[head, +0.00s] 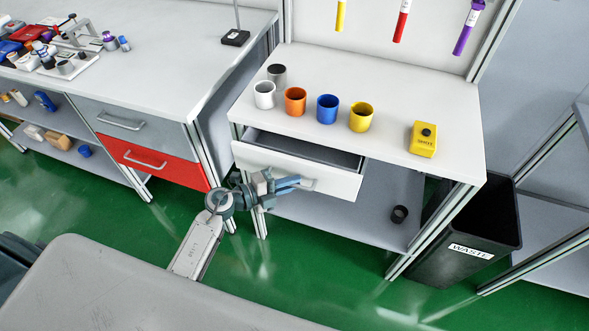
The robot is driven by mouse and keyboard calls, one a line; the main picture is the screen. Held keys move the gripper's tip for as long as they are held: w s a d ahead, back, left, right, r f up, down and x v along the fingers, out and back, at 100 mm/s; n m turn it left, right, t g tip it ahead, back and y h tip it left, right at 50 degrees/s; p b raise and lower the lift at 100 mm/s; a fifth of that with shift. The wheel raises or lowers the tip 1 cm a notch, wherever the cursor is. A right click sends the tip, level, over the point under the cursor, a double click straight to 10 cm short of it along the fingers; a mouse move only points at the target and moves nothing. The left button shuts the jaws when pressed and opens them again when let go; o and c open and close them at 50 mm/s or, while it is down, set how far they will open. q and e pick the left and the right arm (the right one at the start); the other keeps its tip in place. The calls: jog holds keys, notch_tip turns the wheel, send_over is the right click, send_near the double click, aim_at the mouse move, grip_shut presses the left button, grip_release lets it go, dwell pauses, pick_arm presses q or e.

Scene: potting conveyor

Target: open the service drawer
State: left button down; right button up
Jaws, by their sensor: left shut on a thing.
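The white drawer (338,183) under the right-hand bench is pulled partly out, and its grey inside (300,146) shows as an empty-looking strip. Its pale handle (311,184) is on the front face. My left gripper (297,182) reaches in from the left and is shut on this handle; the fingers hide part of it. No label on the drawer is readable. My right gripper is not in view.
White, orange, blue and yellow cups stand on the bench (390,155) above, with a yellow box (423,139). A black waste bin (470,235) stands at right. A red drawer (152,162) and a grey drawer (135,119) at left are closed. Green floor is clear in front.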

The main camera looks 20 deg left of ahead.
pick_arm(q)
jog(key=s+p, duration=0.3)
jog(key=s, duration=1.4)
jog(key=shift+a, duration=0.3)
jog(key=c, duration=1.8)
grip_release()
jog(key=shift+o, duration=0.2)
jog(key=b+v, duration=0.2)
jog(key=v, duration=0.8)
jog(key=shift+s+a, duration=0.25)
jog(key=shift+s, duration=0.05)
